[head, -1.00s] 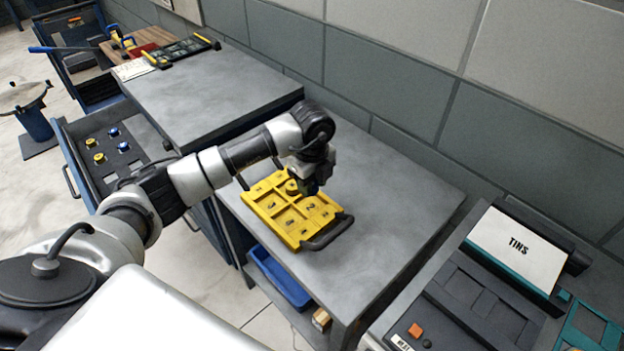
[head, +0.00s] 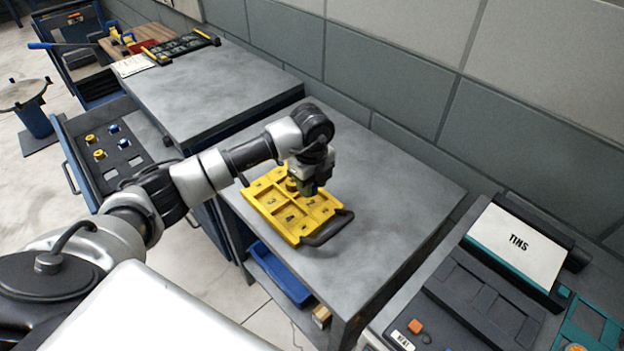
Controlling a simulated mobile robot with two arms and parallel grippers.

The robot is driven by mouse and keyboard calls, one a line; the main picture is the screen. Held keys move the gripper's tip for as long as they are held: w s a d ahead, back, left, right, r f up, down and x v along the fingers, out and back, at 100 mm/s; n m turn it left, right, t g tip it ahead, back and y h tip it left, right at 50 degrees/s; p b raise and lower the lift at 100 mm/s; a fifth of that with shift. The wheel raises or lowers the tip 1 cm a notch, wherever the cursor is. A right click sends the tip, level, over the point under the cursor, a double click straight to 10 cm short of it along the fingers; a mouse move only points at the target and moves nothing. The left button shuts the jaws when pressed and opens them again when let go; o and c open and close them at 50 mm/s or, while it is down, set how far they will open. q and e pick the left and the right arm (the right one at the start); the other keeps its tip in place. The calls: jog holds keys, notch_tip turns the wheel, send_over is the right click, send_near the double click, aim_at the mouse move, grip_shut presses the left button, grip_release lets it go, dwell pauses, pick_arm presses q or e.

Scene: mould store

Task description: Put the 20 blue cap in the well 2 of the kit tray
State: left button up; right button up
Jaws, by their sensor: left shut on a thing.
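My left gripper (head: 307,192) points down over the tray's far right part, close to the number 2. It is shut on the blue cap, which the fingers hide now; a bit of blue showed under them earlier. I cannot tell whether the cap touches the tray. A round yellow cap (head: 291,184) sits in the tray just left of the fingers. My right gripper is out of view.
An open drawer (head: 138,163) at left holds yellow caps (head: 99,154) and blue caps (head: 123,144). A blue bin (head: 278,275) is on the shelf below. The bench is clear right of the tray.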

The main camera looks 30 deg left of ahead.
pick_arm(q)
jog(key=shift+r+p, duration=0.3)
jog(key=shift+p, duration=0.1)
jog(key=shift+f, duration=0.15)
jog(key=shift+d+f+b, duration=0.1)
jog(key=shift+f+b, duration=0.1)
jog(key=shift+b, duration=0.1)
jog(key=shift+f+b, duration=0.7)
jog(key=shift+f, duration=0.4)
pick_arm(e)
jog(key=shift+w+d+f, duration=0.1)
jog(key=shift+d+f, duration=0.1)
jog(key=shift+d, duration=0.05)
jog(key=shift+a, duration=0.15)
pick_arm(q)
jog(key=o, duration=1)
